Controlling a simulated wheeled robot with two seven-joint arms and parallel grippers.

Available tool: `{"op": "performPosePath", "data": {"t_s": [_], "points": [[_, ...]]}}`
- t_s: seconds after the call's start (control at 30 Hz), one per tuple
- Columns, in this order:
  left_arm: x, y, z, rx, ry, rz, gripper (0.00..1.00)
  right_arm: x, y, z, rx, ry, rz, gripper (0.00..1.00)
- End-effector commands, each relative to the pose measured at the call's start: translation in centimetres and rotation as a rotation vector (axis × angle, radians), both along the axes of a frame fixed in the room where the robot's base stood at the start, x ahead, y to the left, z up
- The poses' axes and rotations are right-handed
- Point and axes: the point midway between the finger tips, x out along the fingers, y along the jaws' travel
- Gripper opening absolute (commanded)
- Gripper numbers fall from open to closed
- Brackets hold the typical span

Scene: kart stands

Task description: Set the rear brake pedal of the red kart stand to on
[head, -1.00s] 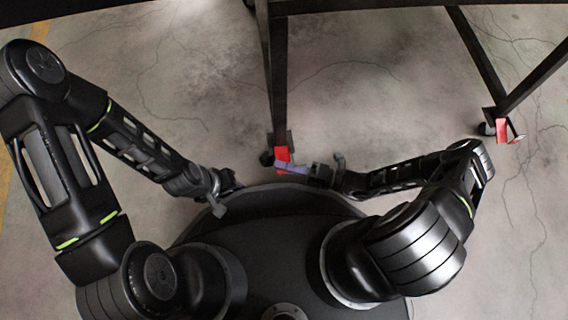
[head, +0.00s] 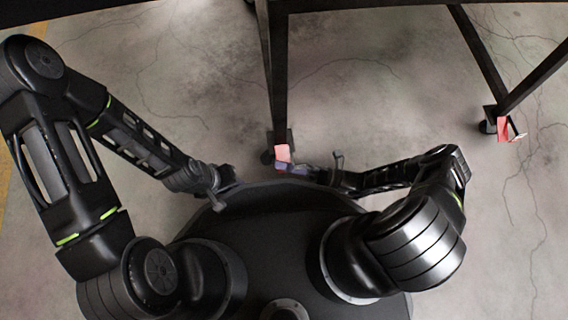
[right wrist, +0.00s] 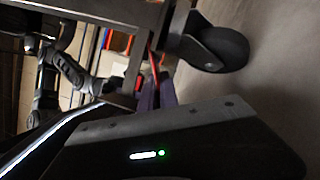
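The kart stand shows as a dark frame (head: 279,75) in the head view. A red pedal (head: 283,153) sits at the foot of its near leg, beside a caster. A second red pedal (head: 504,129) is at the right leg's foot. My right gripper (head: 282,167) is at the lower edge of the near pedal; whether it touches is unclear. In the right wrist view its purple fingers (right wrist: 159,92) lie together, with a thin red edge (right wrist: 154,62) just beyond the tips. My left gripper (head: 228,178) is apart from the stand, its fingers too small to read.
A black caster wheel (right wrist: 216,42) stands close beside my right fingers in the right wrist view. Stand legs and a dark top bar border the space ahead. Bare concrete floor (head: 180,75) lies open to the left and between the legs.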

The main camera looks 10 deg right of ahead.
Motion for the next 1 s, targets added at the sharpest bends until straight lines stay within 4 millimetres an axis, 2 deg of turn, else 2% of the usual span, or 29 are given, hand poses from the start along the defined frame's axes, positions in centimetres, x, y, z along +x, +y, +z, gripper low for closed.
{"op": "performPosePath", "data": {"t_s": [0.03, 0.07, 0.3, 0.67, 0.77, 1.0], "points": [[0.0, 0.0, 0.0, 0.000, 0.000, 0.000, 0.26, 0.1, -0.1, -0.1, -0.005, -0.001, -0.003, 0.00], [0.0, 0.0, 0.0, 0.000, 0.000, 0.000, 0.26, 0.1, -0.1, -0.1, -0.005, -0.001, -0.003, 0.07], [0.0, 0.0, 0.0, 0.000, 0.000, 0.000, 0.26, 0.1, -0.1, -0.1, -0.003, 0.000, -0.002, 0.26], [0.0, 0.0, 0.1, 0.000, 0.000, 0.000, 0.26, -0.1, -0.5, -0.1, -0.003, 0.000, -0.002, 0.26], [0.0, 0.0, 0.2, 0.000, 0.000, 0.000, 0.26, -0.5, -1.5, -0.4, -0.004, 0.001, -0.002, 0.26], [-0.1, 0.0, 0.4, 0.001, 0.000, 0.000, 0.26, -1.8, -5.2, -1.1, -0.005, 0.001, -0.004, 0.26]]}}
